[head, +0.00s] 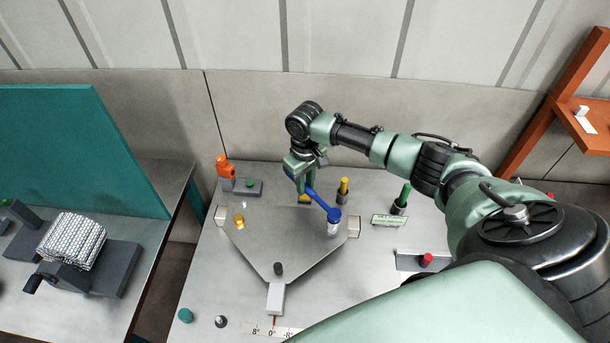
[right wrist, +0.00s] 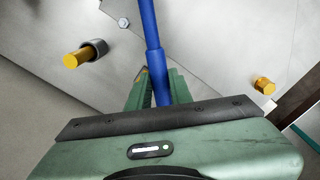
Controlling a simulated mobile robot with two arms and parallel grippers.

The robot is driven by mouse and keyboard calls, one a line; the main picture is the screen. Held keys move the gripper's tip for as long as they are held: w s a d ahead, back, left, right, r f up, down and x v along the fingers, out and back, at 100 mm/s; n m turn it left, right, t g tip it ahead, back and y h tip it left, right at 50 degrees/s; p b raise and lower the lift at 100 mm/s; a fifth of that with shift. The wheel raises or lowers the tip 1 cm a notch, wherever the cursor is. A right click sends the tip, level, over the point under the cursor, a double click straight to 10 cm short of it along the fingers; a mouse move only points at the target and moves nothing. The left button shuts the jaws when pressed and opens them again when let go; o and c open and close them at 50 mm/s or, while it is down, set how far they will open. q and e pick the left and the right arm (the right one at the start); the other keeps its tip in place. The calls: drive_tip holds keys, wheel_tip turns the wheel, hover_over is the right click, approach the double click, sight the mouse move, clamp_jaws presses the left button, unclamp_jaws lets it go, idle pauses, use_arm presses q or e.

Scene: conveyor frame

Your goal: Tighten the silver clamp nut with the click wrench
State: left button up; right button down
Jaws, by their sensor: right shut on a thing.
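My right gripper (head: 302,180) is shut on the blue click wrench (head: 320,200), above the back part of the grey triangular plate. The wrench slants down to the right, and its round blue head (head: 334,214) is right over a silver cylinder (head: 333,229), which looks like the clamp nut. I cannot tell whether the head is seated on it. In the right wrist view the blue shaft (right wrist: 152,45) runs up from between the fingers and out of the frame, so its head is hidden there. My left gripper is not in view.
The triangular plate (head: 275,240) lies on the grey table. A yellow peg (head: 343,187), a green peg (head: 402,197), an orange fixture (head: 225,167) and a brass knob (head: 239,219) surround the wrench. A red button (head: 426,260) is at right.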

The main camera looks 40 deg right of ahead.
idle(0.4)
drive_tip(key=shift+p, duration=0.35)
drive_tip(key=shift+f, duration=0.1)
idle(0.3)
drive_tip(key=shift+f+b, duration=0.7)
drive_tip(key=shift+f, duration=0.4)
drive_tip(key=shift+p, duration=0.3)
